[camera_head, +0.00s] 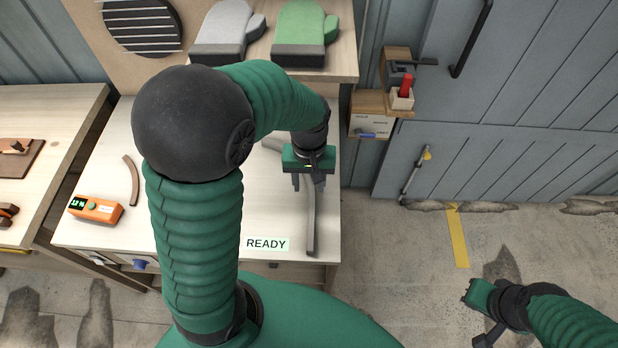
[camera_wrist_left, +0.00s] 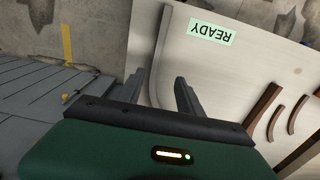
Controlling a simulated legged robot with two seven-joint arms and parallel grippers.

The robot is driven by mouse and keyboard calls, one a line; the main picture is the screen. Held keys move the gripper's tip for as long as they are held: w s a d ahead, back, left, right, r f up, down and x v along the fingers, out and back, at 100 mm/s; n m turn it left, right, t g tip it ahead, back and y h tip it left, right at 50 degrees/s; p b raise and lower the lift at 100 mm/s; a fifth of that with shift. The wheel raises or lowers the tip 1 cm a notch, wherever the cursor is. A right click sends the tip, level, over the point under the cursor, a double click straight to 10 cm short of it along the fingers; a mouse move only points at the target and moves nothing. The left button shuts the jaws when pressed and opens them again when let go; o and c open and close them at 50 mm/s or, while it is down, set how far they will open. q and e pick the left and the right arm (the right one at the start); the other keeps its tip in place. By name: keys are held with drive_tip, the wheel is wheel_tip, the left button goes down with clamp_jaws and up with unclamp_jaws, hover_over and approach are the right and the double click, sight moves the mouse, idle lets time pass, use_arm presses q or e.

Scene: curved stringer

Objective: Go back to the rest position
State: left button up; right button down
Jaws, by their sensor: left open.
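A grey curved strip (camera_head: 311,222) lies on the pale workbench (camera_head: 275,215) near its right edge, to the right of the READY label (camera_head: 266,244). It also shows in the left wrist view (camera_wrist_left: 161,50), running between my finger tips. My left gripper (camera_head: 309,183) is open over the far end of the strip; its two fingers (camera_wrist_left: 160,88) stand on either side of it, with gaps. Whether they are above the strip or down around it I cannot tell. My right gripper (camera_head: 474,308) is at the lower right, over the floor, away from the bench; its jaws are unclear.
A brown curved strip (camera_head: 131,180) and an orange device (camera_head: 96,209) lie at the bench's left. A grey mitt (camera_head: 226,30) and a green mitt (camera_head: 303,30) lie on the shelf behind. A small wall holder (camera_head: 398,92) hangs at right. Open floor lies right of the bench.

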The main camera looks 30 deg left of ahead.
use_arm(q)
drive_tip(key=s+d+m+t, duration=0.2)
drive_tip(key=s+d+m, duration=0.2)
drive_tip(key=m, duration=0.2)
drive_tip(key=shift+s+d+f+t, duration=0.15)
drive_tip(key=shift+d+f+t, duration=0.15)
drive_tip(key=shift+d, duration=0.1)
drive_tip(key=shift+r, duration=0.1)
idle(0.4)
